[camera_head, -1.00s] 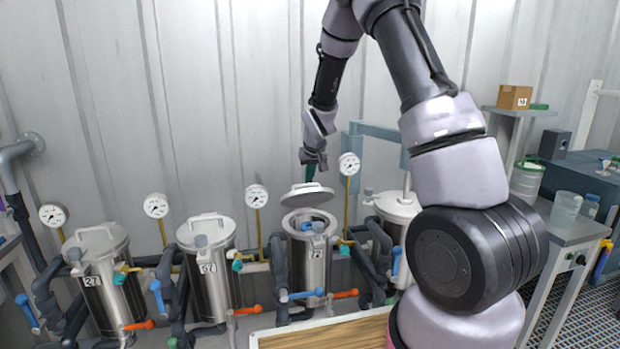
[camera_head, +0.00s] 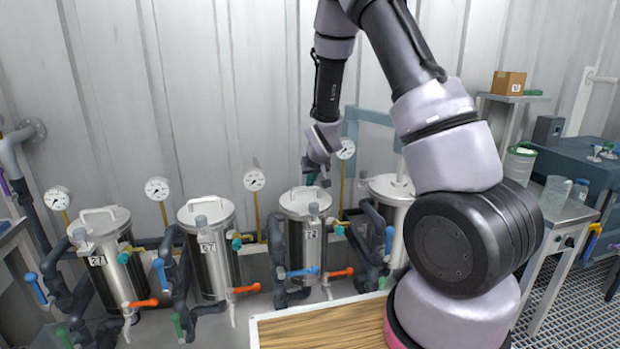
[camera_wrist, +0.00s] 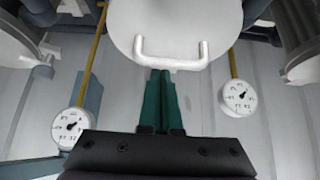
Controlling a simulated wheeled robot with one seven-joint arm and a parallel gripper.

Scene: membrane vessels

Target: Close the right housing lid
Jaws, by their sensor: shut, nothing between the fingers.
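The steel housing (camera_head: 307,245), third from the left, has its pale round lid (camera_head: 300,206) lying flat over its mouth, with no gap that I can see. The lid also fills the top middle of the wrist view (camera_wrist: 175,20), with its white bar handle (camera_wrist: 172,62) towards me. My gripper (camera_head: 313,182) is just above the back right of this lid. Its green fingers (camera_wrist: 160,78) are together and empty, with their tips close to the handle. I cannot tell whether they touch the lid.
Two lidded housings stand to the left (camera_head: 207,250) (camera_head: 105,260). Another housing (camera_head: 392,190) on the right is partly hidden by my arm. Gauges on yellow stems (camera_head: 254,180) (camera_head: 345,149) rise behind. A wooden-topped table (camera_head: 320,328) lies in front.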

